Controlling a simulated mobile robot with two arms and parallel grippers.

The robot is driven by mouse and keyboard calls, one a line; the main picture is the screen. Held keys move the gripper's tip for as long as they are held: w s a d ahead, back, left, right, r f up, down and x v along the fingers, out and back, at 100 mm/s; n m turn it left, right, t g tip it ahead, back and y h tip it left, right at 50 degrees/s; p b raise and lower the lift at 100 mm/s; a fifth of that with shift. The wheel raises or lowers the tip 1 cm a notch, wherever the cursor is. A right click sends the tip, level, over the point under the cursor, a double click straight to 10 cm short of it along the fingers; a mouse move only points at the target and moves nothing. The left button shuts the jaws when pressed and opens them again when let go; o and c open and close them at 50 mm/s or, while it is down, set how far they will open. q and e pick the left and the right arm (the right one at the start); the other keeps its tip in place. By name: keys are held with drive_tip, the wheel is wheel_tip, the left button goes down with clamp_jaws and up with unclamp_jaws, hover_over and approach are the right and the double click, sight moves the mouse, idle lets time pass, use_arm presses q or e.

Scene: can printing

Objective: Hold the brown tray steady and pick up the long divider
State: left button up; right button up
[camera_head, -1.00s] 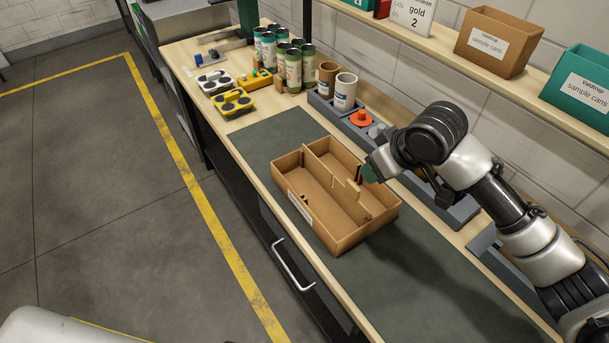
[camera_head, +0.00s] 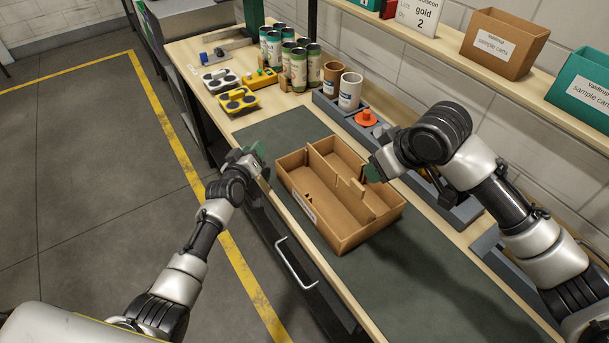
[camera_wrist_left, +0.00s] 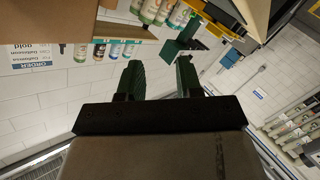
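The brown tray (camera_head: 365,233) sits on the dark mat, with a white label on its left long side. The long divider (camera_head: 338,186) stands upright inside it, running lengthwise, with a raised part near its middle. My left gripper (camera_head: 252,155) is to the left of the tray, apart from it, near the table edge. In the left wrist view its green fingers (camera_wrist_left: 160,68) are spread with nothing between them. My right gripper (camera_head: 372,172) is at the tray's right wall; its fingers are partly hidden, so its grip on the wall is unclear.
Several cans (camera_head: 298,67) and a yellow holder (camera_head: 237,101) stand at the back of the table. A grey rack (camera_head: 350,122) with two cups and an orange part runs along the wall side. The green mat (camera_head: 430,290) is clear in front of the tray.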

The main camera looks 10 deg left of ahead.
use_arm(q)
drive_tip(key=w+d+r+g+h, duration=0.35)
drive_tip(key=d+r+h, duration=0.35)
drive_tip(key=d+r, duration=0.65)
drive_tip(key=n+g+y, duration=0.3)
drive_tip(key=g+y, duration=0.5)
drive_tip(key=g, duration=0.5)
hover_over(305, 212)
drive_tip(key=f, duration=0.7)
drive_tip(key=shift+w+f, duration=0.35)
drive_tip(key=shift+f, duration=0.05)
drive_tip(key=shift+s+a+f, duration=0.1)
drive_tip(key=shift+a+f, duration=0.05)
drive_tip(key=shift+f, duration=0.1)
wheel_tip(305, 212, down, 10)
drive_tip(key=shift+f, duration=0.1)
